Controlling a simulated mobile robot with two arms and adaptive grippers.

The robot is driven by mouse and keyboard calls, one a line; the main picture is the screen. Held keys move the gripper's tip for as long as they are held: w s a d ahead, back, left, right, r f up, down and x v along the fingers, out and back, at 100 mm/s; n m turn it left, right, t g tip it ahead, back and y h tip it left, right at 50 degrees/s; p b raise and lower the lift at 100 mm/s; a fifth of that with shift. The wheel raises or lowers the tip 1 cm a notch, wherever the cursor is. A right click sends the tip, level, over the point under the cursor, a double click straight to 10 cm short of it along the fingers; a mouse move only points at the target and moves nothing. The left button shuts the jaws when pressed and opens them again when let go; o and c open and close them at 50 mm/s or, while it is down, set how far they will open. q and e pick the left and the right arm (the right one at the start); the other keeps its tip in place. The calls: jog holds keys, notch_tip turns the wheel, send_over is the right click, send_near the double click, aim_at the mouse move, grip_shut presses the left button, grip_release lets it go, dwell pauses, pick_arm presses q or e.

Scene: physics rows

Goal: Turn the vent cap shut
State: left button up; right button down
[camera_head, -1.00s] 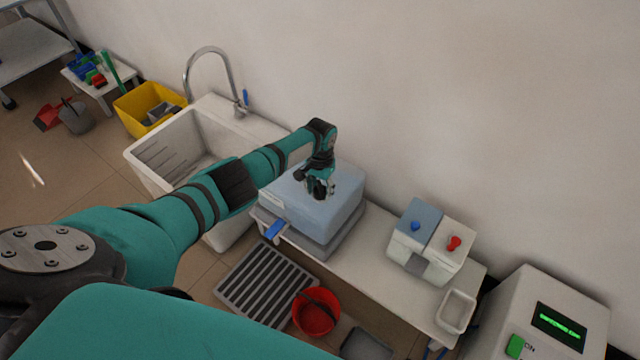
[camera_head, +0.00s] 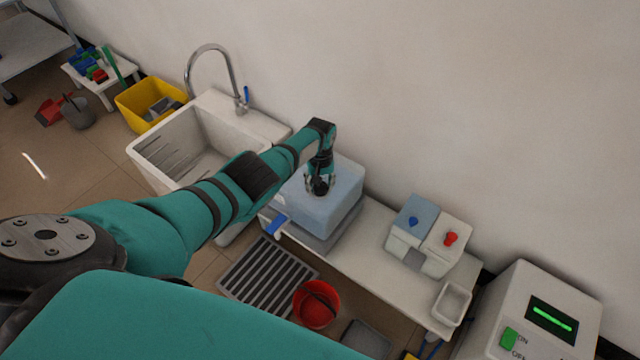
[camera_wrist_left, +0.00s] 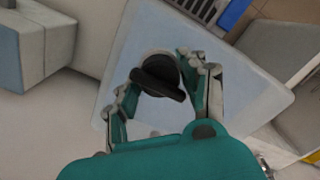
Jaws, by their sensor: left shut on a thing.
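A light-blue container (camera_head: 338,208) stands on the bench, with a black vent cap (camera_head: 319,188) on its top. In the left wrist view the vent cap (camera_wrist_left: 158,74) is round and dark with a raised bar, which slants from upper left to lower right. My left gripper (camera_head: 320,182) reaches down over the container from above. In the left wrist view my left gripper (camera_wrist_left: 160,68) has a finger on each side of the cap and is shut on it. The fingers partly hide the cap in the head view. My right gripper is not in view.
A blue-handled tap (camera_head: 278,225) juts from the container's front. A sink (camera_head: 190,140) stands to the left. A box with blue and red knobs (camera_head: 428,235) and a small white tray (camera_head: 452,304) are right on the bench (camera_head: 375,265). A red bucket (camera_head: 316,304) is on the floor below.

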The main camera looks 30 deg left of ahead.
pick_arm(q)
jog(key=shift+d, duration=0.2)
dwell(0.3)
jog(key=o, duration=1.1)
jog(key=shift+w, duration=0.1)
jog(key=shift+o, duration=0.2)
jog(key=shift+a, duration=0.1)
notch_tip(320, 180, up, 12)
